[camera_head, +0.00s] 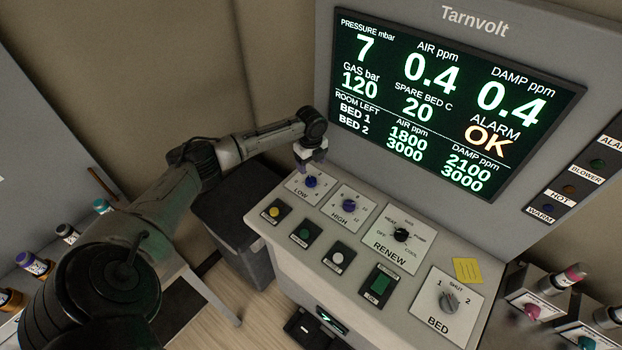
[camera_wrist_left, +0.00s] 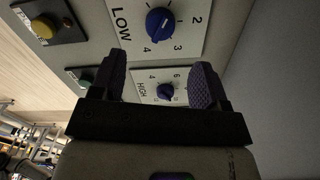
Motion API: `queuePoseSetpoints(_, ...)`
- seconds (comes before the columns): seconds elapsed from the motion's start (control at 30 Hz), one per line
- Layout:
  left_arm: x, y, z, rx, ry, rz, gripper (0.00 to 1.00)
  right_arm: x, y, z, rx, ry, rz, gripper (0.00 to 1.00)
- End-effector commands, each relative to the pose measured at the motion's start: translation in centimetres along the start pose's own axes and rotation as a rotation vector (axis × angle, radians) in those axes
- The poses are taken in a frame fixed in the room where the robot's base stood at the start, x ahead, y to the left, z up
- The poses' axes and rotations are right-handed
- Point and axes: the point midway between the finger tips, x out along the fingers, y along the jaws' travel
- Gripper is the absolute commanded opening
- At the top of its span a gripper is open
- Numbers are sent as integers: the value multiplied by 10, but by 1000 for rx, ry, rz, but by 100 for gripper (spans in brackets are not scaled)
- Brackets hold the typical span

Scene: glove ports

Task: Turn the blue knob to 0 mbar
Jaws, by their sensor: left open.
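The blue LOW knob (camera_head: 311,181) sits on a white dial plate at the back left of the sloped console. It also shows in the left wrist view (camera_wrist_left: 160,24), near figures 2, 3 and 4. A similar blue HIGH knob (camera_head: 349,206) is to its right; in the wrist view it shows between my fingers (camera_wrist_left: 166,92). The screen (camera_head: 455,105) reads pressure 7 mbar. My left gripper (camera_head: 311,160) is above and just behind the LOW knob, open and empty, apart from both knobs. Exact pointer settings are too small to tell. My right gripper is not in view.
The console also has a black RENEW knob (camera_head: 401,235), a grey BED knob (camera_head: 449,303), several buttons in front and a yellow note (camera_head: 467,271). The upright screen housing rises close behind. A dark bin (camera_head: 240,215) stands at left.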

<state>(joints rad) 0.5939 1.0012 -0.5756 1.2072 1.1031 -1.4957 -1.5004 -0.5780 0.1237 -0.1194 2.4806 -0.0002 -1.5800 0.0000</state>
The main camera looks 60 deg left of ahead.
Motion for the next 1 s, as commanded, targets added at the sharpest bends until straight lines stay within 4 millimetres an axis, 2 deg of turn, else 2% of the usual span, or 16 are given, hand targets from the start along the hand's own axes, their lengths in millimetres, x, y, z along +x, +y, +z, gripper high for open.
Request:
queuePoseSetpoints(0.03,11,0,-1,-1,2,4,69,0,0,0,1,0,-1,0)
queuePoseSetpoints(0.2,41,0,-1,-1,2,2,69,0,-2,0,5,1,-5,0)
queuePoseSetpoints(0.4,66,0,-1,-1,1,1,69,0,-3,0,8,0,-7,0)
queuePoseSetpoints(0.63,81,0,0,0,1,0,69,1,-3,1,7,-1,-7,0)
queuePoseSetpoints(1.0,83,0,0,0,0,0,68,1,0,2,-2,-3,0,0)
